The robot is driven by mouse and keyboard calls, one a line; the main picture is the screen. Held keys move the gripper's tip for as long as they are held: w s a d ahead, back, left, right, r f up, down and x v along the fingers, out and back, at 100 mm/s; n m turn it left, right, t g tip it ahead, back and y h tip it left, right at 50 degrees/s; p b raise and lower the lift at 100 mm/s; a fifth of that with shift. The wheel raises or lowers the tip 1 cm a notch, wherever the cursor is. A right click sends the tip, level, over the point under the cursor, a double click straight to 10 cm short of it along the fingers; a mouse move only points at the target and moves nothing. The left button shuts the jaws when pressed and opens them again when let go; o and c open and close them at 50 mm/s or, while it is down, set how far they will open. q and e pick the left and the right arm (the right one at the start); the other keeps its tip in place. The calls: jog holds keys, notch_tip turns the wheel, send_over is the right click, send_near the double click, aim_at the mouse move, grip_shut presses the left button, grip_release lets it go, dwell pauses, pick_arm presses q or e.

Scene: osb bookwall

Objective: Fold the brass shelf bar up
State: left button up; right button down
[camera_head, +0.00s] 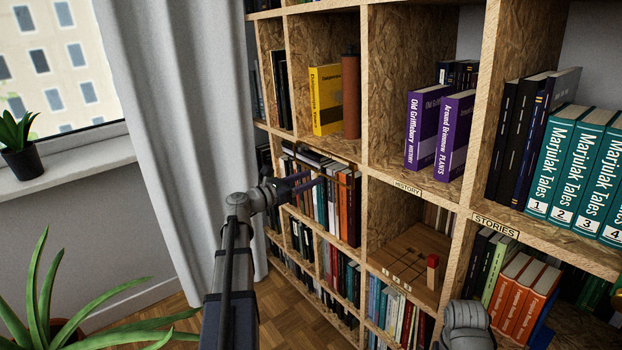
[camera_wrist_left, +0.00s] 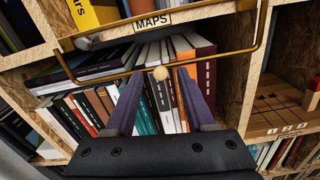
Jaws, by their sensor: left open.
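The brass shelf bar (camera_wrist_left: 215,63) runs across the front of a book compartment in the left wrist view, below the MAPS label (camera_wrist_left: 152,22). Its side arms rise toward the shelf edge, so the bar hangs low. A pale round knob (camera_wrist_left: 160,73) sits at its middle. My left gripper (camera_wrist_left: 159,80) is open, with a purple-grey finger on each side of the knob; I cannot tell whether they touch it. My right gripper is not in view.
Books (camera_head: 340,205) stand and lie behind the bar. A wooden board with a red block (camera_head: 432,272) sits in the compartment to the right. Purple books (camera_head: 425,125) stand above. A curtain (camera_head: 175,120) and plants (camera_head: 50,300) are on the left.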

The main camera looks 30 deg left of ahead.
pick_arm(q)
jog(key=shift+w+d, duration=0.25)
jog(key=shift+w, duration=0.35)
grip_shut()
dwell(1.1)
